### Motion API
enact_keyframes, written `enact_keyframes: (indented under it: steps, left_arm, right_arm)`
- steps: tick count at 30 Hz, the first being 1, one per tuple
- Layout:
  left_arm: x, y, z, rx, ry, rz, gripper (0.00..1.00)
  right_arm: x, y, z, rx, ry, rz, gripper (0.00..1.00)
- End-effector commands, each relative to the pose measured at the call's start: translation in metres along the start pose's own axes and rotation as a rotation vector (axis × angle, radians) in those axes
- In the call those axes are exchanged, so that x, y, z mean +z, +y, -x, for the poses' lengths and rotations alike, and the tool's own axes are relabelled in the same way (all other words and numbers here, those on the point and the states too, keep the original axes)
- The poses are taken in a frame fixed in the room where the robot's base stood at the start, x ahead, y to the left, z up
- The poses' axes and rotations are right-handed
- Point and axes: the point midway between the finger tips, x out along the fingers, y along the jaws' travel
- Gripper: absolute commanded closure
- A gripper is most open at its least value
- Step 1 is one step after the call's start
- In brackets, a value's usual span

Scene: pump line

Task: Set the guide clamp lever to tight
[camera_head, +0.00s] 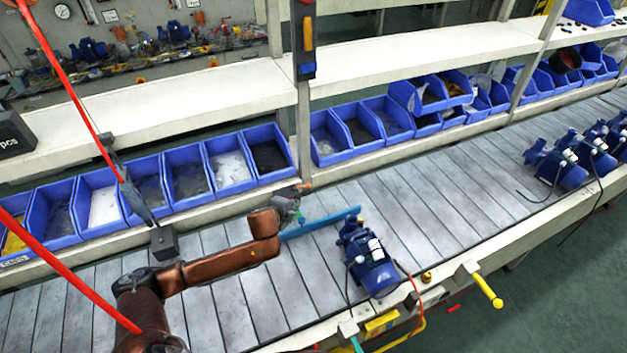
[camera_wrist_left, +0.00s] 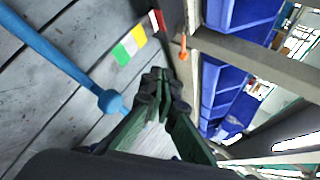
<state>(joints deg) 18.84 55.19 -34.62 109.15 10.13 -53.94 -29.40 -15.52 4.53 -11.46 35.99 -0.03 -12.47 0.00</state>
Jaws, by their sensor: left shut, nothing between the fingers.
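A long blue bar (camera_head: 322,222) lies across the conveyor slats beside my left gripper (camera_head: 292,202). A strip with green, yellow, white and red patches (camera_wrist_left: 131,46) lies beyond the fingertips. My left gripper, also in the left wrist view (camera_wrist_left: 160,85), is shut and empty by the conveyor's far rail. My right gripper is not in view.
A blue pump (camera_head: 368,262) stands on the belt right of the bar. Blue bins (camera_head: 185,175) line the far side below a white shelf (camera_head: 165,105). A yellow handle (camera_head: 487,290) sticks out at the front rail. Several pumps stand at the far right.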

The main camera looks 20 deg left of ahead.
Motion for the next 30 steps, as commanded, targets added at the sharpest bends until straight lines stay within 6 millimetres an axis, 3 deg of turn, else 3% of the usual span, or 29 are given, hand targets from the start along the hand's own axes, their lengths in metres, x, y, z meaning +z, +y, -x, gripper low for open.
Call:
enact_keyframes:
  steps: [5,12,15,19,24,30]
  left_arm:
    - [0.004,0.002,-0.006,-0.005,-0.004,0.004,1.00]
    - [0.003,0.002,-0.060,0.002,-0.004,0.005,1.00]
    - [0.002,0.002,-0.083,0.003,-0.004,0.002,1.00]
    - [0.002,0.001,-0.108,0.003,-0.004,0.003,1.00]
    - [0.000,-0.020,-0.122,0.002,-0.001,0.000,1.00]
    - [0.001,-0.028,-0.129,0.003,-0.001,0.000,1.00]
  right_arm:
    - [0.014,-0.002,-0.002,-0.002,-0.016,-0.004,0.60]
    - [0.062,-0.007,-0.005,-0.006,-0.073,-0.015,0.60]
    - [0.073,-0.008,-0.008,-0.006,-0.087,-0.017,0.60]
    - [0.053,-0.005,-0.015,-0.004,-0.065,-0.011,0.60]
    - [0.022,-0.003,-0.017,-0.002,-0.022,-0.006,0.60]
    - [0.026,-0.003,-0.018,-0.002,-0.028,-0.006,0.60]
